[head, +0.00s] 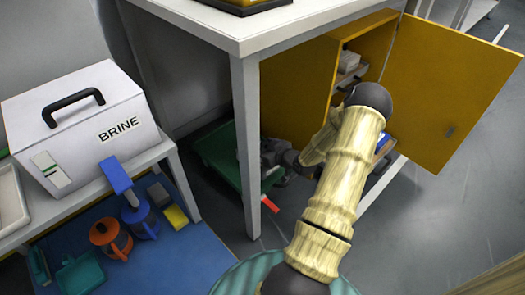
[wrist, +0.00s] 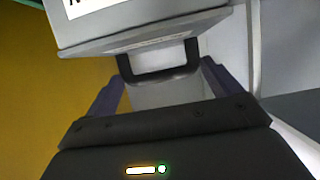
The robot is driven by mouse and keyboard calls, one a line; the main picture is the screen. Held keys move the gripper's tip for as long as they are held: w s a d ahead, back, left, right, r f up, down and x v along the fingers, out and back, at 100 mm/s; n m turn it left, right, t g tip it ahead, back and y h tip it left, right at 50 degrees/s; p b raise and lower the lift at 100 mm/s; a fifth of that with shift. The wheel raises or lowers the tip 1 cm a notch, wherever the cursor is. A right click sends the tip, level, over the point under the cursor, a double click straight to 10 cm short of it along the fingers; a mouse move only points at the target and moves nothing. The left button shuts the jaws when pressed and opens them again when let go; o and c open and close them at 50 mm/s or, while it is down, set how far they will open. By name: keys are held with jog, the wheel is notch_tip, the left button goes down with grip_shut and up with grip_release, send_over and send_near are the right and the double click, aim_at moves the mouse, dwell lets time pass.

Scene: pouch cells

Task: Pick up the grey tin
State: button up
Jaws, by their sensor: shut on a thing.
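In the wrist view, a light grey box-like tin (wrist: 140,35) with a white label and a dark U-shaped handle (wrist: 158,75) fills the top middle. My gripper (wrist: 162,76) has its two dark bluish fingers on either side of this handle and is shut on it. Only part of a letter shows on the label, and the top of the tin is cut off by the frame. In the head view, my gripper (head: 280,155) is low beside the yellow cabinet, partly hidden by my arm. I cannot make out the tin clearly there.
The yellow cabinet (head: 300,90) stands under a white table (head: 225,28), its door (head: 450,90) open to the right. A green crate (head: 222,165) lies behind the table leg. A white BRINE box (head: 85,130) stands on a bench at left.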

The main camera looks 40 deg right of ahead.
notch_tip(320, 180, up, 7)
jog(key=p, duration=0.3)
jog(key=shift+p, duration=0.4)
jog(key=shift+f, duration=0.1)
